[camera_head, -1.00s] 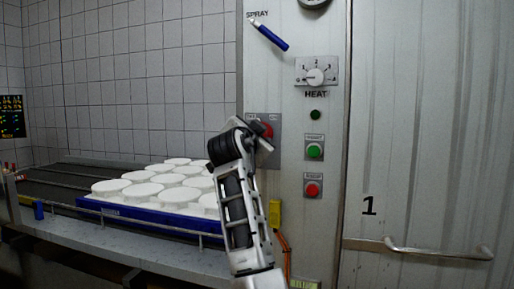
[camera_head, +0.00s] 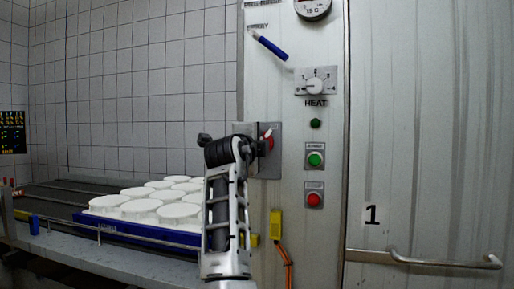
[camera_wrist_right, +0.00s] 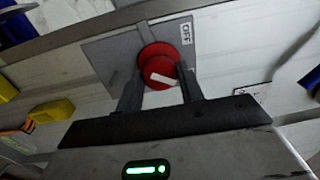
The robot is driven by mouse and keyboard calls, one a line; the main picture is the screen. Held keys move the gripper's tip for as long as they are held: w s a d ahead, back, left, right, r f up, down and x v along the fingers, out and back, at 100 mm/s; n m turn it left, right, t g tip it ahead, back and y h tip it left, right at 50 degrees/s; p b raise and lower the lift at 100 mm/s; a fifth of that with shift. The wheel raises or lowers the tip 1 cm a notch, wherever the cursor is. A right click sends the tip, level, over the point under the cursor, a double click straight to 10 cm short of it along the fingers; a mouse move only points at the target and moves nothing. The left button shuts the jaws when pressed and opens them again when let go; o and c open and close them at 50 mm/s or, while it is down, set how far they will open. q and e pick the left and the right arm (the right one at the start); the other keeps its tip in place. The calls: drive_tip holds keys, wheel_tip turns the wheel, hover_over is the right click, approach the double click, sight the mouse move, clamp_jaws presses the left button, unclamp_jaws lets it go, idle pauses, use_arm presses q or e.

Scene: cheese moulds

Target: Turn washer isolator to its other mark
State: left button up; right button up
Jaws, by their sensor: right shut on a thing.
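The washer isolator is a red round knob with a white pointer bar on a grey plate. In the head view the knob (camera_head: 269,142) shows partly past my right arm, on the steel panel. In the right wrist view the knob (camera_wrist_right: 158,62) sits between the fingers of my right gripper (camera_wrist_right: 160,88), which is shut on it. The white bar lies nearly level in that view, tilted slightly. An "OFF" label (camera_wrist_right: 186,33) is on the plate beside the knob. My right arm hides much of the plate in the head view. My left gripper is not in view.
A HEAT dial (camera_head: 316,86), a green button (camera_head: 315,159) and a red button (camera_head: 314,199) are right of the isolator. A blue-handled spray lever (camera_head: 272,48) is above. A blue tray (camera_head: 150,232) of white moulds is at left. A door handle (camera_head: 430,262) is at right.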

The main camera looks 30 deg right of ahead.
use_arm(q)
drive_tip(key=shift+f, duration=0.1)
use_arm(e)
drive_tip(key=shift+f+m, duration=0.15)
drive_tip(key=shift+m, duration=0.75)
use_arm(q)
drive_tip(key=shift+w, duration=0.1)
use_arm(e)
drive_tip(key=o, duration=1)
drive_tip(key=shift+s+a, duration=0.1)
use_arm(q)
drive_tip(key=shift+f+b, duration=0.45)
drive_tip(key=shift+b, duration=1.25)
use_arm(e)
drive_tip(key=shift+v, duration=7.9)
